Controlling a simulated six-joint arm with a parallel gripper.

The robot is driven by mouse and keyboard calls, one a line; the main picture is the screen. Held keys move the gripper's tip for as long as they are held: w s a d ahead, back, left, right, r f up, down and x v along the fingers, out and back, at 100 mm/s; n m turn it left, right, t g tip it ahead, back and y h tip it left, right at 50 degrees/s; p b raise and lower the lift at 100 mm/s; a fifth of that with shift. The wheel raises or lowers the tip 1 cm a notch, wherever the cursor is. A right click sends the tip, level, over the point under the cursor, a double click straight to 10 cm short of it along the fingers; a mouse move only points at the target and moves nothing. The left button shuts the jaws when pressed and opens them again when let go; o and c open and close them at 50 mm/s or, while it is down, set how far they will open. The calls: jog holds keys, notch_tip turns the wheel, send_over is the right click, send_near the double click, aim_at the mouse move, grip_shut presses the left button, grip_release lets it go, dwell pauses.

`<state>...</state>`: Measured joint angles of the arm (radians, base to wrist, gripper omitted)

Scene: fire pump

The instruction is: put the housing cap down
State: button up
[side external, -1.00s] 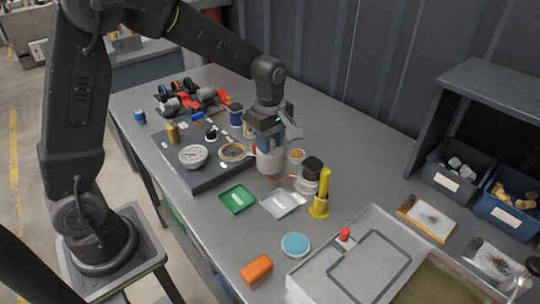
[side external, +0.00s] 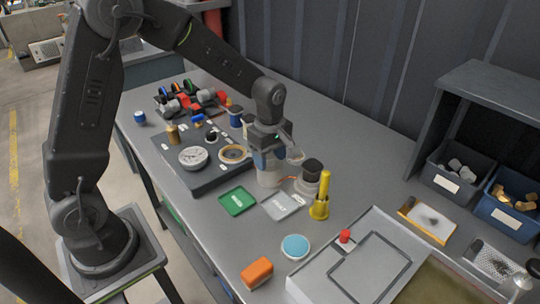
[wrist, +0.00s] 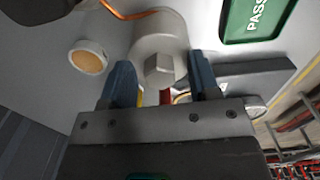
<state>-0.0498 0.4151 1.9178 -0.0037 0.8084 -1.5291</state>
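The housing cap (side external: 268,179) is a light grey cylinder, upright on the grey bench right of the dark fixture board, and seems to rest on the bench. In the wrist view the housing cap (wrist: 158,30) shows its hex boss towards me. My gripper (side external: 270,160) is directly above it, pointing down. In the wrist view my gripper's blue fingers (wrist: 164,75) stand on either side of the hex boss with visible gaps, so it looks open. The fingers hide the boss in the side view.
A black-topped part (side external: 311,173) and a yellow stand (side external: 320,206) are close on the right. A green tray (side external: 238,202) and a grey tray (side external: 282,206) lie in front. The dark board (side external: 205,181) with several parts is left. Bench around the blue disc (side external: 295,246) is mostly clear.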

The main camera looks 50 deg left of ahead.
aim_at(270, 156)
notch_tip(270, 156, up, 11)
jog(key=s+d+r+m+t, duration=0.1)
jog(key=s+r+m+t, duration=0.1)
jog(key=s+m, duration=0.7)
jog(key=s+d+r+m+t, duration=0.1)
jog(key=s+r+m+t, duration=0.2)
jog(key=s+m, duration=0.6)
jog(key=shift+s+r+t, duration=0.15)
jog(key=shift+s+t, duration=0.15)
jog(key=shift+s, duration=0.95)
